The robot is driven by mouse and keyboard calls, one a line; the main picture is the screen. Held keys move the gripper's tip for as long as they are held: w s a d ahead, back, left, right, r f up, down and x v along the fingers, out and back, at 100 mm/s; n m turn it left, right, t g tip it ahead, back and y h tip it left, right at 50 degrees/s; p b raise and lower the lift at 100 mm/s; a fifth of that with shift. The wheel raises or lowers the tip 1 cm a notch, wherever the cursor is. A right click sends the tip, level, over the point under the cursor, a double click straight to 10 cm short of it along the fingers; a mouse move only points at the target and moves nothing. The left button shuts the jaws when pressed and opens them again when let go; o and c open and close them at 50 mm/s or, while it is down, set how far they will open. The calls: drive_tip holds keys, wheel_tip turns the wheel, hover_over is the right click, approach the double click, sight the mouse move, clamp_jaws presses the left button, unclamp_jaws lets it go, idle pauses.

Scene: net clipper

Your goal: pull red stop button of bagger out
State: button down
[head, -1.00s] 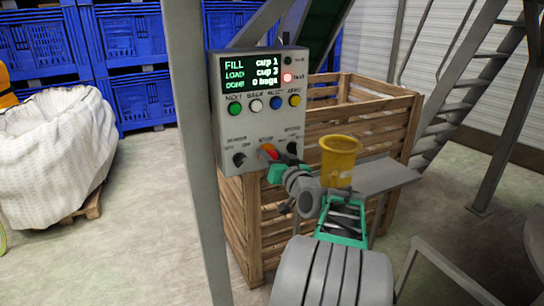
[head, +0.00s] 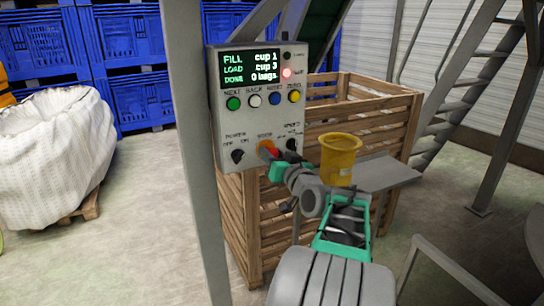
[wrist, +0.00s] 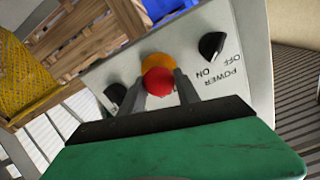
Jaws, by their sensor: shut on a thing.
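The red stop button (wrist: 158,82) sits on an orange-yellow base (wrist: 156,63) on the grey control box (head: 229,125). In the wrist view my gripper (wrist: 160,84) has one finger on each side of the red button and is shut on it. In the head view my gripper (head: 270,158) reaches the lower middle of the box, under the STOP label, and covers most of the button. Whether the button is in or out cannot be told. The screen (head: 250,68) reads FILL cup 1, LOAD cup 3, DONE 0 bags.
Black knobs (head: 238,156) (head: 291,145) flank the button. Green, white, blue and yellow buttons sit above it. A yellow cup (head: 340,160) stands just right of my arm by a grey plate (head: 378,174). A wooden crate (head: 370,105) is behind; a grey post (head: 190,150) is left.

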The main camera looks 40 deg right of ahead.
drive_tip(key=c, duration=0.9)
unclamp_jaws()
drive_tip(key=shift+s, duration=0.1)
drive_tip(key=b+v, duration=0.1)
drive_tip(key=v, duration=0.6)
drive_tip(key=shift+s+a, duration=0.15)
drive_tip(key=shift+s, duration=0.25)
